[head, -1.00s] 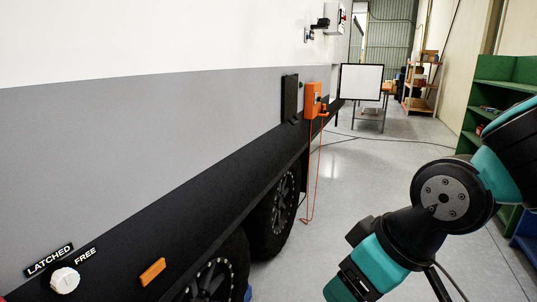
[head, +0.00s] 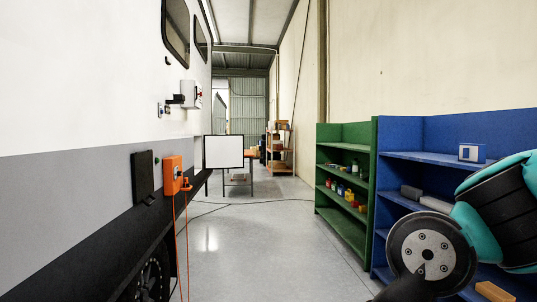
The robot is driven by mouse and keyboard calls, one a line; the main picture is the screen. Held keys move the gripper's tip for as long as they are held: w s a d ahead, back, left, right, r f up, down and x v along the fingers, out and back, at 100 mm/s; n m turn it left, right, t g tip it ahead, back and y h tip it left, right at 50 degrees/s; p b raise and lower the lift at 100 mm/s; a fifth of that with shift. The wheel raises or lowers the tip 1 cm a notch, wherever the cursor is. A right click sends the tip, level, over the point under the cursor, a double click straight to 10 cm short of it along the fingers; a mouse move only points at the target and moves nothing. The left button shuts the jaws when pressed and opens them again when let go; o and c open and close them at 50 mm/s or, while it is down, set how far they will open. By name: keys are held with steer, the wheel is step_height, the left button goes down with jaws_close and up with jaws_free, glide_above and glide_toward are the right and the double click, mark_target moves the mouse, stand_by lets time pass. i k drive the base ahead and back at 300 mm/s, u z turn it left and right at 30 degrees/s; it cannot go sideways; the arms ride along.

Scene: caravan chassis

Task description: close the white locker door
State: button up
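A white square panel with a black edge (head: 223,151) stands out from the grey and white caravan side (head: 70,180), beyond the orange box. It looks like the white locker door, swung open and facing me. Its hinge side and the locker opening behind it are hard to make out from here. My arm shows at the lower right, well to the right of the panel and apart from it. My gripper is below the picture and out of sight.
An orange box (head: 173,175) with a hanging orange cable and a black box (head: 143,177) sit on the caravan side. A white box (head: 190,94) juts out above. Green shelves (head: 343,190) and blue shelves (head: 420,145) line the right. The floor (head: 245,240) between is mostly clear.

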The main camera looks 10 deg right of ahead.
mark_target(222, 152)
steer(key=z, duration=0.35)
steer(key=i, duration=13.4)
steer(key=u, duration=0.65)
